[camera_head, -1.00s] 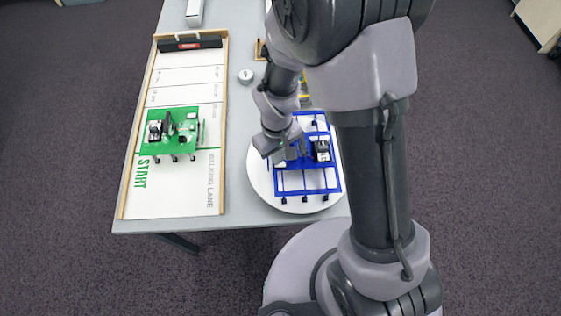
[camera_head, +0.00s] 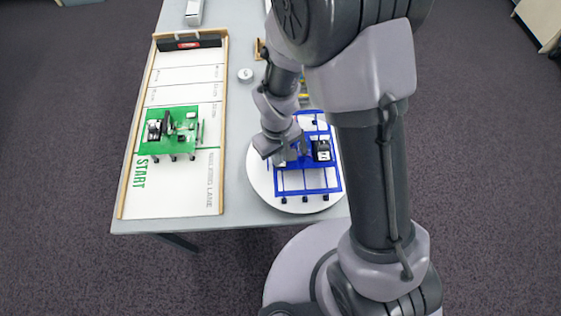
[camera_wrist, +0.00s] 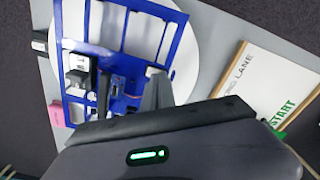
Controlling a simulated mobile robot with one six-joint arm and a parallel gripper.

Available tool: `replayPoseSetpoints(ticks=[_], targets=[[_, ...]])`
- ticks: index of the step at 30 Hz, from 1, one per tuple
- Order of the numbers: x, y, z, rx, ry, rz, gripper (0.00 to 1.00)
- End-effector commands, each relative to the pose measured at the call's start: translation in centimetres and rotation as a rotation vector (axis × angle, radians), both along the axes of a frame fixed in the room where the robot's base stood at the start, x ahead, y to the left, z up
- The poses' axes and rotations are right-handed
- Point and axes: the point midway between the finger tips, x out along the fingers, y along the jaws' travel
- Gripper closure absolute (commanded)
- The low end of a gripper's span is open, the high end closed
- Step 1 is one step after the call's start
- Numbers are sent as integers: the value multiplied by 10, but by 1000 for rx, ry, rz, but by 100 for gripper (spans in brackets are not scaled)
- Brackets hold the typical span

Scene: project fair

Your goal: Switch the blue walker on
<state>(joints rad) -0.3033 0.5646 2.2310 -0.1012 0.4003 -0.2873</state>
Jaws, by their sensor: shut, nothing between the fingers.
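The blue walker (camera_head: 308,180) stands on a round white turntable-like disc (camera_head: 262,180) at the right of the table. Its open blue frame carries a black-and-white module (camera_head: 321,150). In the wrist view the blue walker (camera_wrist: 177,45) fills the upper left, with small parts on its middle plate. My gripper (camera_head: 288,158) is over the left-middle part of the walker, shut and empty. In the wrist view my gripper (camera_wrist: 128,100) has its fingers low over the middle plate. Whether they touch it, and the switch itself, I cannot make out.
A green walker (camera_head: 172,130) stands in the wood-edged walking lane (camera_head: 180,190) on the left. A small white round item (camera_head: 245,76) lies between lane and disc. A pink block (camera_wrist: 56,114) shows beside the walker in the wrist view.

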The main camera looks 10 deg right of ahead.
Motion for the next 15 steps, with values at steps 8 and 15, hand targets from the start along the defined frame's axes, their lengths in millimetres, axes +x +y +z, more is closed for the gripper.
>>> replayPoseSetpoints(ticks=[8,15], targets=[[0,0,-5,0,0,0,100],[0,0,-8,0,0,0,100]])
